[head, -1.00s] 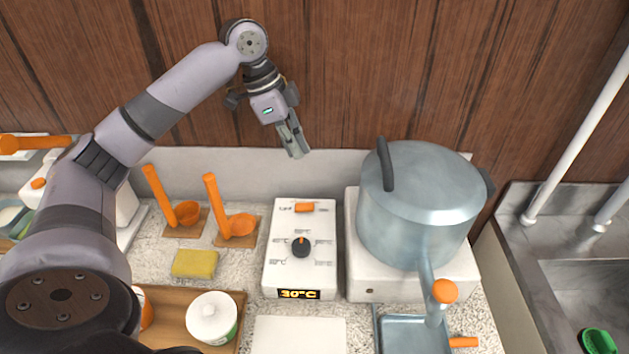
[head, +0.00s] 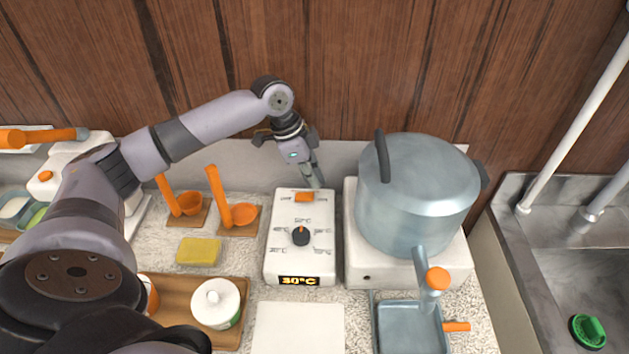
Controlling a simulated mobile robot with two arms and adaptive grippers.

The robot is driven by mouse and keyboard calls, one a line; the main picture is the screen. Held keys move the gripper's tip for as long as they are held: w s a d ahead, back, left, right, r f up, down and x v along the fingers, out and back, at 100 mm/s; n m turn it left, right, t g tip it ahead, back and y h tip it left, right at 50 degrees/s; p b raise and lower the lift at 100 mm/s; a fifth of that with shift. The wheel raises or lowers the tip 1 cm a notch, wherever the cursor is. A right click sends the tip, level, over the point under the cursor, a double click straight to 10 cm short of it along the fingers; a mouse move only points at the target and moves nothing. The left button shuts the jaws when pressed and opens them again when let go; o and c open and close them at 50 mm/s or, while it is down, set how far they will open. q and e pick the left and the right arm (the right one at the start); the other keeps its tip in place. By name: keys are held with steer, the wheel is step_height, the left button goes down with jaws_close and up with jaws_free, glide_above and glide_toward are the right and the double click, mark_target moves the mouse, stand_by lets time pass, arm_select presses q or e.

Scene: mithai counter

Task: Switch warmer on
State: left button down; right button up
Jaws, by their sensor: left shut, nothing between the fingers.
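The warmer control box (head: 283,255) is white and stands on the counter left of the pot. It has an orange rocker switch (head: 304,197) at its far end, a black dial (head: 300,236) in the middle, and a display (head: 300,281) reading 30°C at the near end. My left gripper (head: 317,184) is shut and empty, pointing down just right of and behind the orange switch. Its tips look very close to the switch's right end; I cannot tell if they touch. The switch lettering is partly hidden. My right gripper is not in view.
A large steel pot (head: 415,195) stands on a white base (head: 354,262) right of the box. Orange scoops (head: 220,195), a yellow sponge (head: 198,251) and a wooden tray (head: 184,312) with a lidded white jar (head: 216,302) are on the left. The wooden wall is close behind.

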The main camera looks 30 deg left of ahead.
mark_target(304, 197)
arm_select(q)
steer(key=shift+d+f, duration=0.1)
steer(key=shift+f, duration=1.05)
steer(key=shift+d+p, duration=0.1)
steer(key=shift+p, duration=0.3)
steer(key=shift+w+d+f, duration=0.1)
steer(key=shift+f, duration=0.2)
steer(key=shift+s+a+r+p, duration=0.4)
steer(key=shift+a+p, duration=0.25)
steer(key=shift+p, duration=0.2)
